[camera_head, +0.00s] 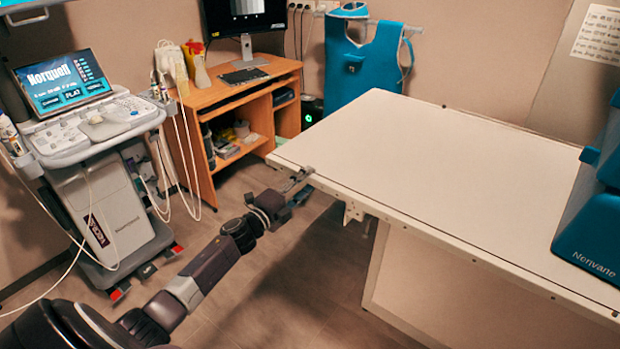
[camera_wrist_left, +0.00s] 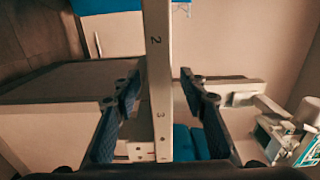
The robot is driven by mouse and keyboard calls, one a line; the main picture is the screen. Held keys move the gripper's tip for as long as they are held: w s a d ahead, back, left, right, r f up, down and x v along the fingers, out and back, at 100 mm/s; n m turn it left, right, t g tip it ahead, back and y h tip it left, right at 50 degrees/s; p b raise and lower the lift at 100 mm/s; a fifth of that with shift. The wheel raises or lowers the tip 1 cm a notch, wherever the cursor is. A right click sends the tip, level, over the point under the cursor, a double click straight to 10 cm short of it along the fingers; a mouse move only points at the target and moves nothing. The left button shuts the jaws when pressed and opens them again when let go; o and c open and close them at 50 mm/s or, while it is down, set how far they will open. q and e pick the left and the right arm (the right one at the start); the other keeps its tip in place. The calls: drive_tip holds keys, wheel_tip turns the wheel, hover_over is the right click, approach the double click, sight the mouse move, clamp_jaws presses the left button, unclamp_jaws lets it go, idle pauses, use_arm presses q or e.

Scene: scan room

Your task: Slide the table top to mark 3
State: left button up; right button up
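The white table top (camera_head: 440,160) spans the right half of the head view. My left gripper (camera_head: 298,184) is at the near left end of the table top. In the left wrist view the left gripper (camera_wrist_left: 160,84) is open, one finger on each side of the strip, with a gap on both sides. My right gripper is not in view.
An ultrasound cart (camera_head: 100,170) stands at the left, and a wooden desk (camera_head: 235,100) at the back. A blue apron (camera_head: 362,62) hangs behind the table. A blue unit (camera_head: 590,235) sits at the table's right end.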

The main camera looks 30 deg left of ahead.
use_arm(q)
drive_tip(key=shift+w, duration=1.1)
drive_tip(key=shift+d, duration=0.1)
drive_tip(key=c, duration=1.1)
clamp_jaws()
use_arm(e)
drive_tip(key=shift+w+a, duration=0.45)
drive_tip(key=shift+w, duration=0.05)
